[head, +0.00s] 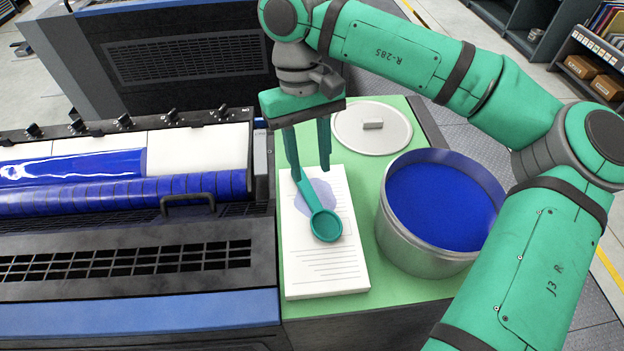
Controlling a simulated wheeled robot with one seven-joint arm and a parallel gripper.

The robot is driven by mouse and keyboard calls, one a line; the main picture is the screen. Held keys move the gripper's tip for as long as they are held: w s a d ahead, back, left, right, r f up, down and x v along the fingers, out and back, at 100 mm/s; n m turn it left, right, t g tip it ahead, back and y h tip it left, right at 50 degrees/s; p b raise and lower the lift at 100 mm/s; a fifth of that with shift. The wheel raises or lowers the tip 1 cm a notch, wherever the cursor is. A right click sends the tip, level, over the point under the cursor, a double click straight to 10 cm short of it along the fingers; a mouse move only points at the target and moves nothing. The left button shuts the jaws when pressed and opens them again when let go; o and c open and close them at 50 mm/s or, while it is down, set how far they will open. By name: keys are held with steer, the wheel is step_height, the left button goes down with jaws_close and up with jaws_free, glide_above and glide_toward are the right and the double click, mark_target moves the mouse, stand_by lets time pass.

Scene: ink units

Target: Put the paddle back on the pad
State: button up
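The teal paddle (326,226), with a round bowl and a narrow handle, lies over the white pad (327,282). It appears to rest on the pad, with the bowl toward the front and the handle toward the back left. The pad has printed lines and a pale violet stain partly under the paddle. My gripper (310,174) points down over the back part of the pad. Its two fingers are well apart. The left fingertip is close to the handle's end; I cannot tell whether they touch. Nothing is seen clamped between the fingers.
An ink tin (428,264) full of blue ink stands right of the pad on the green top (385,289). A round lid (348,130) lies behind. A press with a blue roller (120,194) is on the left. My arm spans the right side.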

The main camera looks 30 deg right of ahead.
steer(key=shift+v, duration=1.8)
